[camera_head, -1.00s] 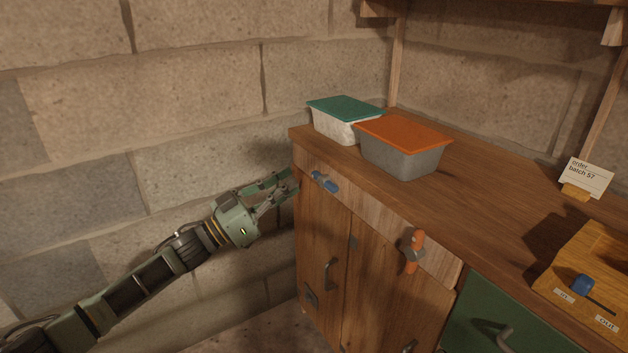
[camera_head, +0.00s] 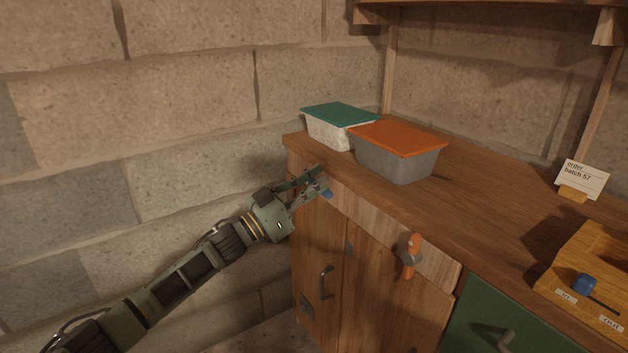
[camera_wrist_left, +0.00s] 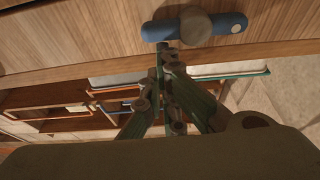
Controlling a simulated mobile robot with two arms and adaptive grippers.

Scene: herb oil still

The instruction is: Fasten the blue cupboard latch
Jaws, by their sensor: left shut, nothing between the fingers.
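The blue cupboard latch (camera_head: 327,194) is on the wooden strip under the counter's left end. In the head view my left gripper (camera_head: 322,181) covers most of it. The left wrist view shows the latch (camera_wrist_left: 163,31) as a blue bar lying nearly across the picture, with a round grey-brown pivot at its middle. My left gripper (camera_wrist_left: 163,46) is shut and empty. Its fingertips are at the bar's left end in that view; I cannot tell whether they touch it. My right gripper is not in view.
An orange latch (camera_head: 410,256) stands nearly upright farther right on the strip. Cupboard doors with a handle (camera_head: 324,283) are below. A green-lidded tub (camera_head: 338,114) and an orange-lidded tub (camera_head: 397,139) stand on the counter. A stone wall is close on the left.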

